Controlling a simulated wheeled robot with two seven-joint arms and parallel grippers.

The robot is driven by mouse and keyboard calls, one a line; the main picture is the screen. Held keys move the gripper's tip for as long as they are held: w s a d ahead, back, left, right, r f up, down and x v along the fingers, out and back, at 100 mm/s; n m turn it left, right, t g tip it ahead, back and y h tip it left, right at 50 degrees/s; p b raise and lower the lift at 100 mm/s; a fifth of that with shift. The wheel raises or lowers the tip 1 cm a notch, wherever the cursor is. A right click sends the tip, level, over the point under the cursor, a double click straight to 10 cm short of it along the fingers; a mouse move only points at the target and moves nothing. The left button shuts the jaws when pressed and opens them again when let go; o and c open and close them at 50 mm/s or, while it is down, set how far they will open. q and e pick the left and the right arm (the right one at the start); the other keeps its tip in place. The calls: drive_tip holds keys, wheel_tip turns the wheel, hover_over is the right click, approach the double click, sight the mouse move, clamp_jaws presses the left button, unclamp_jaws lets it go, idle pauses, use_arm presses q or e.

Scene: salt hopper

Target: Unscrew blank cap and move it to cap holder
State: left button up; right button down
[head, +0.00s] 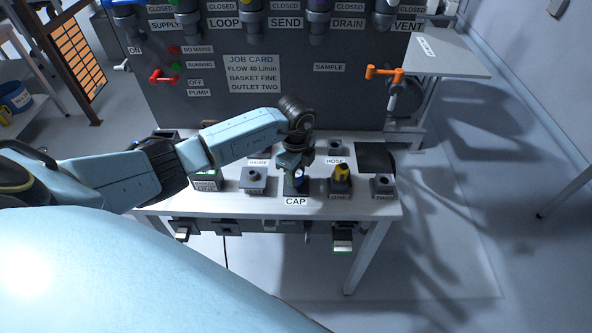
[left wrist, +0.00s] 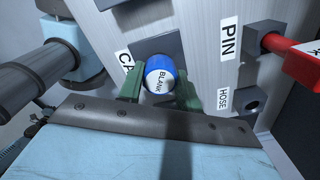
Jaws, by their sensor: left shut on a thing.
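The blank cap (left wrist: 160,75) is blue and white with the word BLANK, and sits between the green fingers of my left gripper (left wrist: 159,88). In the head view my left gripper (head: 296,172) points down over the cap holder (head: 290,187), a dark block behind the CAP label. My left gripper is shut on the cap. The holder's dark square plate (left wrist: 172,42) shows right behind the cap in the left wrist view. I cannot tell whether the cap touches or sits in the holder. My right gripper is not in view.
Grey holders stand along the bench, including one with a yellow piece (head: 341,173) right of the cap holder and the hose holder (head: 335,148) behind. A panel with a job card (head: 252,73) rises at the back. An orange handle (head: 385,72) sticks out at right.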

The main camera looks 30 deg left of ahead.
use_arm(q)
drive_tip(key=shift+f+b, duration=0.65)
drive_tip(key=shift+f, duration=0.5)
drive_tip(key=o, duration=1.8)
drive_tip(key=shift+c, duration=0.2)
drive_tip(key=shift+r, duration=0.1)
drive_tip(key=shift+r+p, duration=2.9)
drive_tip(key=shift+r, duration=0.1)
wheel_tip(320, 180, up, 13)
drive_tip(key=shift+r, duration=0.15)
